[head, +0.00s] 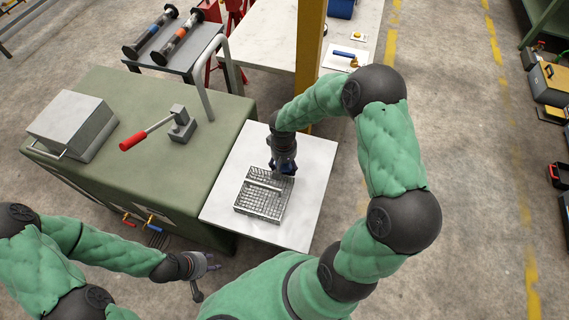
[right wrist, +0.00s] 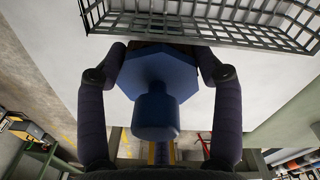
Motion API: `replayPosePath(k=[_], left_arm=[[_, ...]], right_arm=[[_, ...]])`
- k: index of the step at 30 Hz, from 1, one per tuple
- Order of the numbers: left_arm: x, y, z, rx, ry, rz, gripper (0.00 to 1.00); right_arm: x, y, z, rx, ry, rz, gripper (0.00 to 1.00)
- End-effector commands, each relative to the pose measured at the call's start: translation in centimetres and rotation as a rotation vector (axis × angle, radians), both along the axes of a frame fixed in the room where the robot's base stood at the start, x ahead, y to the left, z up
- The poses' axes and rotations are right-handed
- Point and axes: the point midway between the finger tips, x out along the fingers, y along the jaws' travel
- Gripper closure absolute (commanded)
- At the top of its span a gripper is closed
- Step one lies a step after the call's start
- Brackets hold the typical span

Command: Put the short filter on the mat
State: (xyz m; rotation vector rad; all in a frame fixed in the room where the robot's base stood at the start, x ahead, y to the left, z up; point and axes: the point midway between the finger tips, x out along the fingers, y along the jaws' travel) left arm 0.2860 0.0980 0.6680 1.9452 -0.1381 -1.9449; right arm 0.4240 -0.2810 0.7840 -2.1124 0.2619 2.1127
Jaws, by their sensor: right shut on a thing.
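My right gripper (head: 283,168) is over the white table beside the back edge of the wire basket. In the right wrist view my right gripper (right wrist: 160,85) is shut on a blue part (right wrist: 158,90) with an angular flange and a round stub, seen end-on; I take it to be the short filter. In the head view it is mostly hidden by the gripper. My left gripper (head: 205,268) is open and empty, low in front of the green cabinet. I cannot tell for certain which surface is the mat; a pale square sheet (head: 338,64) lies on the far table.
The wire basket (head: 258,212) stands on the white table (head: 310,160); its rim (right wrist: 200,32) is close to the held part. The green cabinet (head: 185,85) carries a red-handled lever (head: 150,132) and grey box (head: 75,122). A yellow post (head: 309,60) rises behind. Two long spools (head: 170,42) lie on a dark table.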

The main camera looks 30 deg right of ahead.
Motion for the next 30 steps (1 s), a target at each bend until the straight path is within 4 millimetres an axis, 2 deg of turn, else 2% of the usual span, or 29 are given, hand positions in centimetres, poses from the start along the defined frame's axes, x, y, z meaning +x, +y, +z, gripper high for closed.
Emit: replayPosePath(k=[6, 7, 9, 23, 26, 30], left_arm=[[0.0, 0.0, -0.7, 0.0, 0.0, 0.0, 0.6], [0.0, 0.0, -0.6, 0.0, 0.0, 0.0, 0.6], [0.0, 0.0, -0.6, 0.0, 0.0, 0.0, 0.6], [0.0, 0.0, 0.0, 0.0, 0.0, 0.0, 0.6], [0.0, 0.0, 0.5, 0.0, 0.0, 0.0, 0.6], [0.0, 0.0, 1.5, 0.0, 0.0, 0.0, 0.6]], right_arm=[[0.0, 0.0, -0.7, 0.0, 0.0, 0.0, 0.84], [0.0, 0.0, -0.6, 0.0, 0.0, 0.0, 0.25], [0.0, 0.0, -0.5, 0.0, 0.0, 0.0, 0.11], [0.0, 0.0, 0.0, 0.0, 0.0, 0.0, 0.11], [0.1, 0.0, 1.2, -0.001, -0.003, -0.001, 0.11], [0.1, 0.1, 4.1, -0.001, -0.003, -0.001, 0.11]])
